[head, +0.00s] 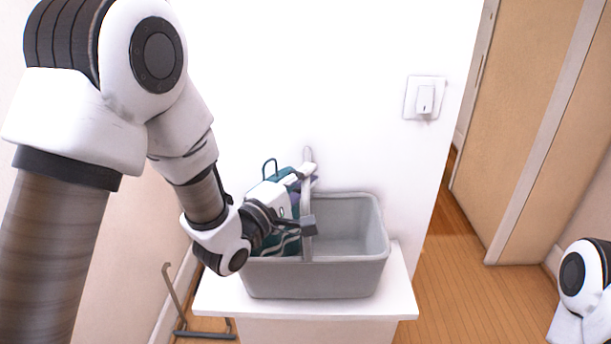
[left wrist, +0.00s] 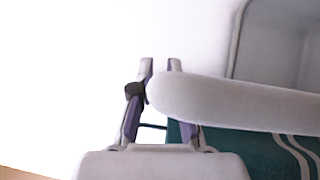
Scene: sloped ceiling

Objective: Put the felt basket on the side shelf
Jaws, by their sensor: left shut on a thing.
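The grey felt basket (head: 315,279) is upright over a white-topped shelf unit (head: 218,296), with its upright handle (head: 307,243) across the middle. I cannot tell for certain whether its base touches the top. My left gripper (head: 304,177) is shut on the handle near its top. In the left wrist view the handle (left wrist: 235,103) runs between the fingers of my left gripper (left wrist: 161,70), and part of the basket rim (left wrist: 236,40) shows at the right. A teal item with pale wavy lines (left wrist: 260,150) shows on the basket's left side. My right gripper is out of view.
A white wall with a light switch (head: 425,99) stands behind the basket. A grey metal stand (head: 205,333) is on the floor at the left. Wooden floor (head: 465,285) is open at the right, before a wooden door (head: 515,110).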

